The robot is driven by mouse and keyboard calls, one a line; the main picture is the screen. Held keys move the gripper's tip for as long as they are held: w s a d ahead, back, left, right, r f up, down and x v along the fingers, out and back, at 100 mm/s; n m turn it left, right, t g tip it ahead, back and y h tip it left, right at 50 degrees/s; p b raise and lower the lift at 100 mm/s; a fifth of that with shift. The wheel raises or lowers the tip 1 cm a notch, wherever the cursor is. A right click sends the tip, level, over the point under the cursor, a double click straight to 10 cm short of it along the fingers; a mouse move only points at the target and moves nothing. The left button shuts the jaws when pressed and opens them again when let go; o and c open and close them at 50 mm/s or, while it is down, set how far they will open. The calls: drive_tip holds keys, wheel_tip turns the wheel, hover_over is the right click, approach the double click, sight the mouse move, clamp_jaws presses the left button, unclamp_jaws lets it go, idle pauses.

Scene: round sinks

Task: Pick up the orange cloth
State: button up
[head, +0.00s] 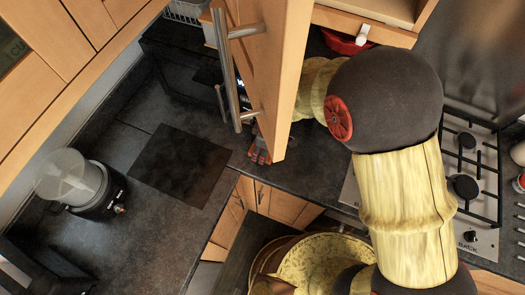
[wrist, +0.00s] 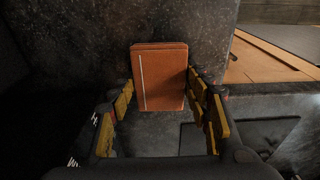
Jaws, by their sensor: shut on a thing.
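The orange cloth (wrist: 159,66) looks like a folded brown-orange block with a pale line near its left edge. In the wrist view it stands between the fingertips of my gripper (wrist: 161,88), with one yellow-padded finger at each side. My gripper is shut on it. In the head view only a small orange-red part of my gripper (head: 259,152) shows beside the open cabinet door, above the dark counter's edge. The door hides the rest, and the cloth cannot be made out there. I cannot tell whether the cloth still touches the counter.
An open wooden cabinet door (head: 275,65) with a metal handle hangs close to my arm. A gas hob (head: 470,165) lies at right. A small appliance (head: 85,187) stands on the left counter near a dark square mat (head: 180,166). The counter around the mat is clear.

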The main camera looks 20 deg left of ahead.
wheel_tip(320, 180, up, 10)
drive_tip(key=shift+p, duration=0.4)
idle(0.3)
drive_tip(key=o, duration=0.5)
drive_tip(key=c, duration=1)
